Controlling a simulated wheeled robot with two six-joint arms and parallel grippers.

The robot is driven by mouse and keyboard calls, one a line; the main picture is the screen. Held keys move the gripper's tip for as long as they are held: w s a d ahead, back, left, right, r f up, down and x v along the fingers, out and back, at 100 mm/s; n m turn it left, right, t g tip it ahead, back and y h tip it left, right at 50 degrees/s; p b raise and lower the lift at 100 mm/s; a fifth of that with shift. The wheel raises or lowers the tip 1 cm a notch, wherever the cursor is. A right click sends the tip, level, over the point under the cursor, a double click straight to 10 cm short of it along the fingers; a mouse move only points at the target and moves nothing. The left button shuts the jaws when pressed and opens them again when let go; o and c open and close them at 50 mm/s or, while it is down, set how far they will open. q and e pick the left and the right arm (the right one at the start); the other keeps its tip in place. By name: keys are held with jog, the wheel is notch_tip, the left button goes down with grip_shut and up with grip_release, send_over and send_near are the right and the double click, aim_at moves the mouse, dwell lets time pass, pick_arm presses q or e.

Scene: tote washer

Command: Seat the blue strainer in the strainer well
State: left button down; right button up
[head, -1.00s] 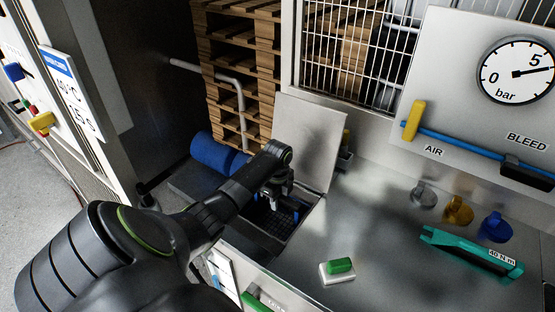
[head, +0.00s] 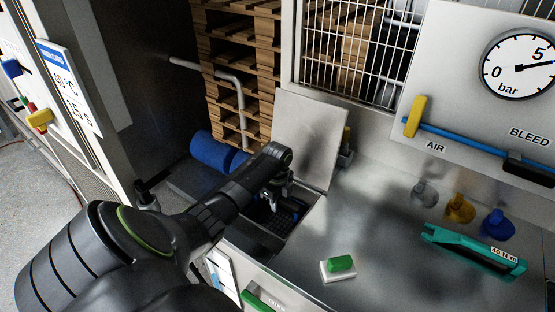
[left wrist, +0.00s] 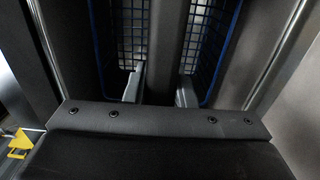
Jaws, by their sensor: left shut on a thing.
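My left gripper (head: 277,197) reaches down over the open well and is shut on the blue strainer. In the head view the strainer (head: 290,207) is a small dark mesh shape with blue edges, partly hidden by the gripper and in shadow. In the left wrist view its blue rim (left wrist: 225,52) and mesh show on both sides of the closed fingers. The strainer well (head: 252,236) is a dark rectangular opening in the steel top. I cannot tell whether the strainer touches the well's bottom. My right gripper is not in view.
A raised steel lid (head: 308,138) stands behind the well. A green-and-white block (head: 340,265) and a teal torque wrench (head: 472,249) lie on the steel top to the right. Several coloured knobs (head: 460,208) stand near the gauge panel (head: 480,60).

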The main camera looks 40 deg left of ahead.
pick_arm(q)
notch_tip(320, 180, down, 2)
jog(key=shift+f+b, duration=0.15)
jog(key=shift+b, duration=0.5)
jog(key=shift+f, duration=0.1)
dwell(0.4)
jog(key=c, duration=0.6)
grip_release()
jog(key=shift+r+p, duration=4.5)
jog(key=shift+p, duration=0.5)
jog(key=shift+f, duration=0.1)
